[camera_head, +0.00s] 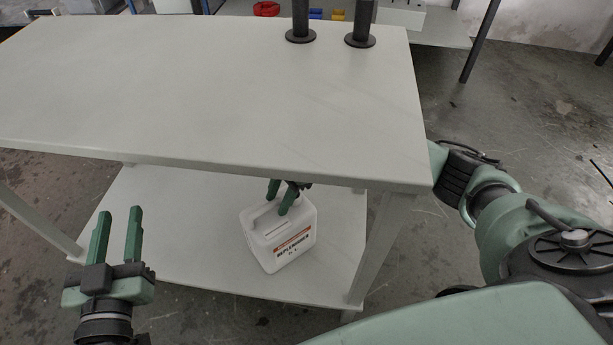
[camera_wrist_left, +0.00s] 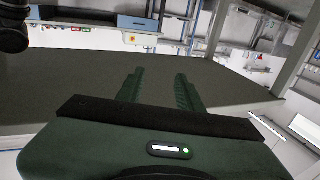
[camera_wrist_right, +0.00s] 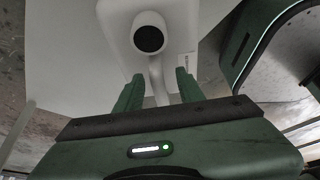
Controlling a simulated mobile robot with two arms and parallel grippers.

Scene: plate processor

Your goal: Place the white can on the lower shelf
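The white can (camera_head: 283,247), with a red and black label, is on the lower shelf (camera_head: 190,250) of the table, near its right end. It looks upright and turned at an angle. My right gripper (camera_head: 281,196) is at the can's top, partly hidden under the tabletop edge. In the right wrist view its fingers (camera_wrist_right: 157,92) are apart on either side of the can's handle (camera_wrist_right: 158,75), with the dark cap (camera_wrist_right: 149,38) beyond. My left gripper (camera_head: 118,236) is open and empty, left of the can in front of the table.
The tabletop (camera_head: 220,90) overhangs the shelf and is bare except for two dark posts (camera_head: 300,25) at its back. A table leg (camera_head: 378,245) stands right of the can. The shelf's left part is clear.

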